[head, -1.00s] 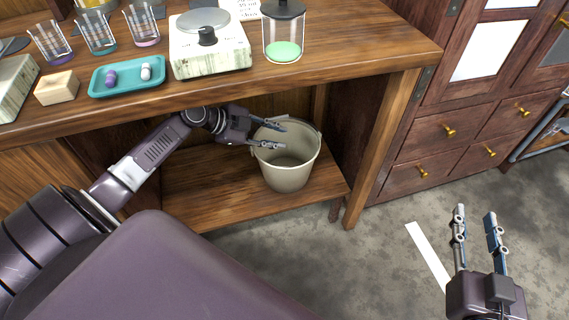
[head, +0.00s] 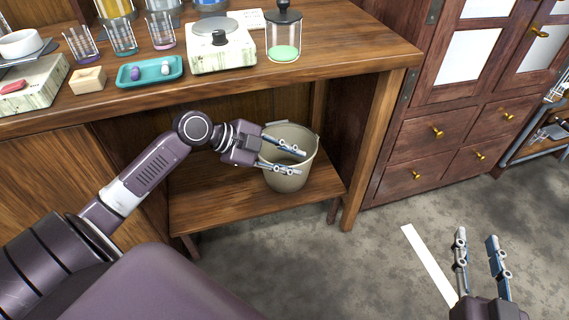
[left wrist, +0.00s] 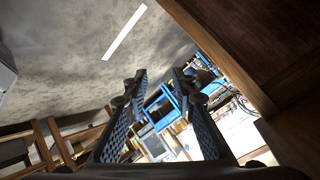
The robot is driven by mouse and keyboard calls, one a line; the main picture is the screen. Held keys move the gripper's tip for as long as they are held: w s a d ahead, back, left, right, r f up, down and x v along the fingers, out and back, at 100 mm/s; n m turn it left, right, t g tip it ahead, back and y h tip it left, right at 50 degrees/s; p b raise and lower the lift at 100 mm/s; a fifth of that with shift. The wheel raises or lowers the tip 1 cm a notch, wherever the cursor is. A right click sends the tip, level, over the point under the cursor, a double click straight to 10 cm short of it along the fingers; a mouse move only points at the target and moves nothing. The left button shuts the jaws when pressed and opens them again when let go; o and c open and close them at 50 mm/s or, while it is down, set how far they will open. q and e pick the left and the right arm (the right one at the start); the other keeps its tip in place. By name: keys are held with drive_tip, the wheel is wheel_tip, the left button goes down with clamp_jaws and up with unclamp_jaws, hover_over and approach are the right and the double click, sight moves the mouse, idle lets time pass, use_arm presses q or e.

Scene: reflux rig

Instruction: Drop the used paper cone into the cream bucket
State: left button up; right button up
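The cream bucket (head: 291,180) stands upright on the low wooden shelf under the bench. My left gripper (head: 302,162) reaches across it from the left, its fingers in front of the bucket's mouth in the head view. The fingers are apart. In the left wrist view nothing is held between the left gripper's fingertips (left wrist: 157,78). I cannot make out the used paper cone in any view, and the fingers hide part of the bucket's inside. My right gripper (head: 477,238) is open and empty over the floor at the lower right.
The bench top (head: 335,50) above carries a teal tray (head: 150,76), a scale (head: 221,52), a lidded jar (head: 284,38) and several beakers. A bench leg (head: 372,150) stands right of the bucket. Drawers (head: 432,135) lie beyond. A white strip (head: 428,262) marks the open floor.

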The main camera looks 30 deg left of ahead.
use_arm(q)
drive_tip(key=shift+m, duration=0.3)
drive_tip(key=shift+s+d+r, duration=1.4)
drive_tip(key=shift+s+d, duration=0.15)
drive_tip(key=shift+d, duration=0.1)
use_arm(e)
drive_tip(key=shift+s+d+r, duration=0.15)
drive_tip(key=shift+s+d, duration=0.05)
drive_tip(key=shift+s, duration=0.1)
